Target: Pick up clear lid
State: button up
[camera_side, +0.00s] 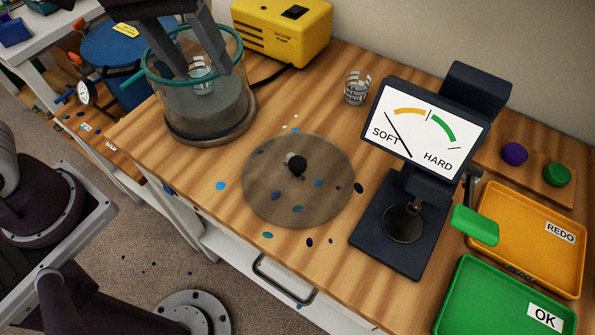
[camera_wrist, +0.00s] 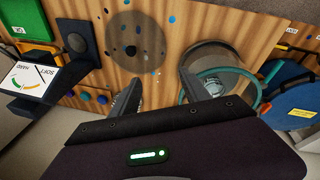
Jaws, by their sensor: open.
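The clear lid (camera_side: 262,195) is a see-through round disc with a black knob (camera_side: 297,167). It lies flat on the wooden bench, right of the glass chamber (camera_side: 180,108). In the wrist view the lid (camera_wrist: 152,32) is at top centre, with its knob (camera_wrist: 130,50) near its lower edge. My gripper (camera_side: 202,73) is open and empty. In the side view its fingers overlap the teal rim of the chamber. In the wrist view my gripper (camera_wrist: 160,86) points between the lid and the chamber (camera_wrist: 215,60), apart from the lid.
A cup (camera_side: 201,83) stands in the chamber; another (camera_side: 357,88) stands behind the lid. The hardness tester (camera_side: 385,235), needle on the SOFT side, is right of the lid. A yellow vacuum pump (camera_side: 283,30) is behind. Orange (camera_side: 530,255) and green (camera_side: 490,300) trays are at right. Blue spots dot the bench.

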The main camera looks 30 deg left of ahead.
jog(key=w+d+f+n+g, duration=0.2)
jog(key=w+d+f, duration=0.3)
jog(key=d+f, duration=0.3)
jog(key=n+y, duration=0.1)
jog(key=n, duration=0.1)
send_over(298, 162)
jog(key=f, duration=0.5)
jog(key=shift+s+a+f, duration=0.15)
jog(key=shift+a+f, duration=0.05)
jog(key=shift+a, duration=0.15)
jog(key=f, duration=0.8)
jog(key=shift+d, duration=0.3)
jog(key=shift+r, duration=0.1)
grip_shut()
jog(key=shift+w, duration=0.2)
